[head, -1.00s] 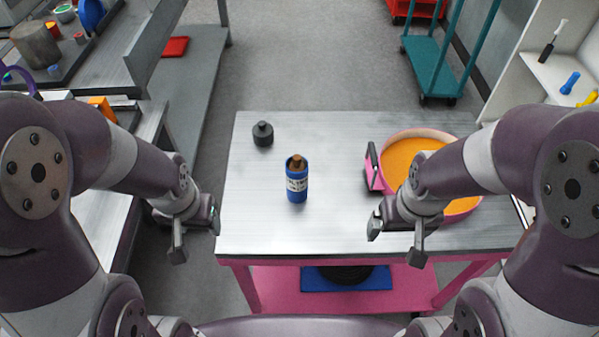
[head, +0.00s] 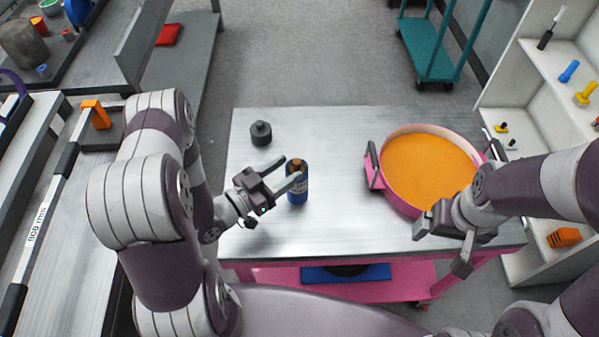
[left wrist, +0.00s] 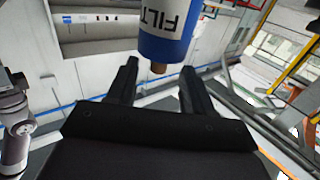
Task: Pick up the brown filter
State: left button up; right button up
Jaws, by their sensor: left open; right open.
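The filter (head: 298,188) is a blue can with a white label and a brown top, upright on the metal tabletop. My left gripper (head: 291,168) is open, with its fingertips close to the can's upper part at its left. In the left wrist view the filter (left wrist: 166,42) appears upside down, its label partly reading "FILT". Its brown end shows between the open fingertips (left wrist: 159,68). I cannot tell whether a finger touches it. My right gripper (head: 441,247) is open and empty near the table's front right edge.
A small dark bottle-like object (head: 261,134) stands behind and left of the filter. A pink round pan (head: 385,196) with orange contents sits at the right of the table. White shelves (head: 520,85) stand at right, a grey bench (head: 75,215) at left. The table's middle is clear.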

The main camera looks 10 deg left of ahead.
aim_at(294, 166)
pick_arm(q)
jog(key=shift+w+d+r, duration=0.15)
jog(key=shift+w+d, duration=0.35)
jog(key=p+x, duration=0.1)
jog(key=x, duration=0.3)
jog(key=shift+w+d, duration=0.1)
jog(key=shift+w, duration=0.15)
jog(key=shift+s, duration=0.1)
jog(key=shift+c, duration=0.6)
grip_shut()
